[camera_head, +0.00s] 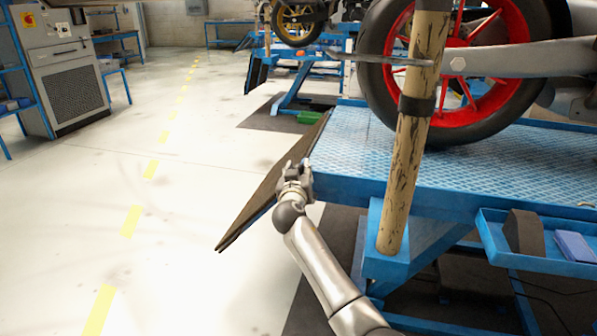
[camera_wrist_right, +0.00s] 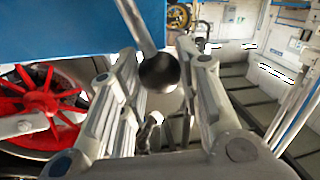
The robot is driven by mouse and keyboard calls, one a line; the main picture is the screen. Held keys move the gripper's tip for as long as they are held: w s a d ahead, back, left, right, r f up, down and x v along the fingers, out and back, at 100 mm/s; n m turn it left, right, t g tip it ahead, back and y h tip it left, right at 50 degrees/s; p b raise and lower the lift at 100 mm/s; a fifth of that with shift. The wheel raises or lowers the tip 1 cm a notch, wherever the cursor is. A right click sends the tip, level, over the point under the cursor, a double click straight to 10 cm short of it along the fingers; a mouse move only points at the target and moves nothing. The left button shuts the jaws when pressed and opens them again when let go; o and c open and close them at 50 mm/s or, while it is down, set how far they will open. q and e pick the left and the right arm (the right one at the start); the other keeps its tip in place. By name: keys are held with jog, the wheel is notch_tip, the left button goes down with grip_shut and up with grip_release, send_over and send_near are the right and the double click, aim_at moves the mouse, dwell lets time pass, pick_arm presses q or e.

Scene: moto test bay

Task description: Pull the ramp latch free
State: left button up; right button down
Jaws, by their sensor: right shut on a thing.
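The ramp (camera_head: 268,188) is a dark, sloping panel at the left end of the blue lift table (camera_head: 350,150) in the head view. My right gripper (camera_head: 296,168) is at the table's near left corner, beside the ramp's edge. In the right wrist view my right gripper (camera_wrist_right: 160,78) has its two grey fingers on either side of the latch's dark ball knob (camera_wrist_right: 158,72). The knob sits on a metal rod (camera_wrist_right: 136,22) that comes from above, and the gripper is shut on it. In the head view the gripper hides the latch. My left gripper is not in view.
A motorcycle's red wheel (camera_head: 490,95) stands on the table. A worn wooden post (camera_head: 405,150) rises in front of the table. A blue tray (camera_head: 520,258) with a dark block (camera_head: 523,232) hangs at the right. The floor (camera_head: 150,220) left of the ramp is clear.

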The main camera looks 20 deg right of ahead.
jog(key=shift+w+a+f+n, duration=0.4)
jog(key=shift+a+n, duration=0.2)
jog(key=shift+n, duration=0.3)
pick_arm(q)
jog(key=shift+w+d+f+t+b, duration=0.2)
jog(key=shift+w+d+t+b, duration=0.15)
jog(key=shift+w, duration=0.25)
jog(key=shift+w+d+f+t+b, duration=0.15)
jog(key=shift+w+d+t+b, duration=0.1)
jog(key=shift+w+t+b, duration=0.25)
pick_arm(e)
jog(key=shift+w+a+f+n+g, duration=0.35)
jog(key=shift+a+f+n, duration=0.2)
jog(key=shift+n, duration=0.3)
jog(key=shift+w+a+f+n+g, duration=0.35)
jog(key=shift+a+f+n, duration=0.15)
jog(key=shift+n, duration=0.35)
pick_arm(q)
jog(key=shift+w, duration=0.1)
pick_arm(e)
jog(key=c, duration=1)
grip_release()
jog(key=shift+a, duration=0.1)
jog(key=shift+c, duration=0.2)
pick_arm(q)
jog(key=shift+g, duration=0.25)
